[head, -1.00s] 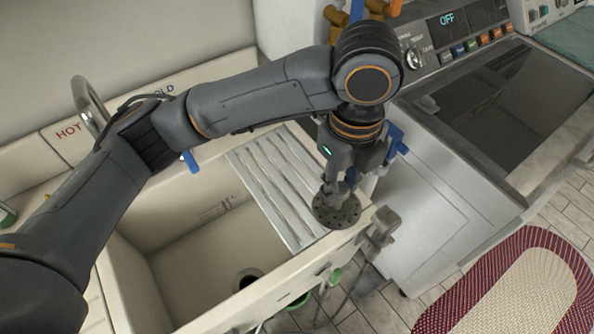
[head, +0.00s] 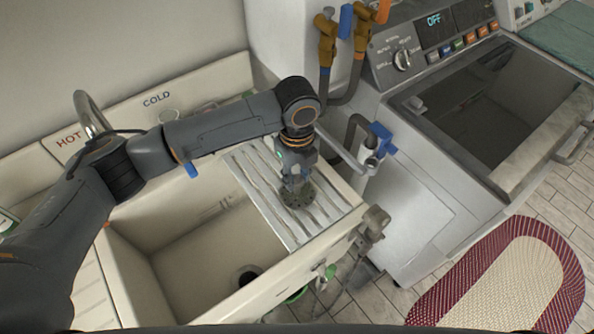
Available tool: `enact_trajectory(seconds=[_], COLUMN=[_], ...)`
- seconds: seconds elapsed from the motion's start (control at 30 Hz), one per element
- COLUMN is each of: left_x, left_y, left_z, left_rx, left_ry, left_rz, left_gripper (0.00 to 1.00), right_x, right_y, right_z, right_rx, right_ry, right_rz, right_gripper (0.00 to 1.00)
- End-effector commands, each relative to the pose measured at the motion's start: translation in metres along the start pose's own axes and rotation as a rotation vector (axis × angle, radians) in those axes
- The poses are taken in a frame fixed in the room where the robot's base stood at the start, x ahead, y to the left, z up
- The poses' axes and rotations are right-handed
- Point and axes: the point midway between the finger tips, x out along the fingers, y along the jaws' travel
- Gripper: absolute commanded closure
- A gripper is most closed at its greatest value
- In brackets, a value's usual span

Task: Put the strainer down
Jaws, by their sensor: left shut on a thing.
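The strainer (head: 298,198) is a small dark round disc with holes. My left gripper (head: 295,183) is shut on its top and holds it from above, roughly level, over the slatted metal drainboard (head: 306,232). I cannot tell whether the strainer touches the slats. The drainboard lies across the right end of the cream sink (head: 232,307). My left arm reaches over the sink from the left. My right gripper is not in view.
The sink basin left of the drainboard is empty, with a dark drain hole (head: 249,273). A faucet (head: 88,112) stands at the back left. A grey pipe with a blue valve handle (head: 381,138) rises just right of the drainboard. The slats around the strainer are clear.

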Motion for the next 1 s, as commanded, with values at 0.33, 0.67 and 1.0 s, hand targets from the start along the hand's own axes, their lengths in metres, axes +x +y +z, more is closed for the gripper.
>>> enact_trajectory(seconds=[0.33, 0.67, 1.0], left_x=[0.004, 0.005, -0.013], left_y=[0.000, 0.000, -0.001], left_z=[0.000, 0.000, 0.000], left_rx=[0.000, 0.000, 0.000], left_ry=[0.000, 0.000, -0.002], left_rz=[0.000, 0.000, -0.003], left_gripper=[1.00, 0.49, 0.49], right_x=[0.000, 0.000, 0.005], right_y=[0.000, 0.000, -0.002], right_z=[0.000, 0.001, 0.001], right_rx=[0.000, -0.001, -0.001], right_ry=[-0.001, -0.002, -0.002], right_rz=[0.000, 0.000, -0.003], right_gripper=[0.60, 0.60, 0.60])
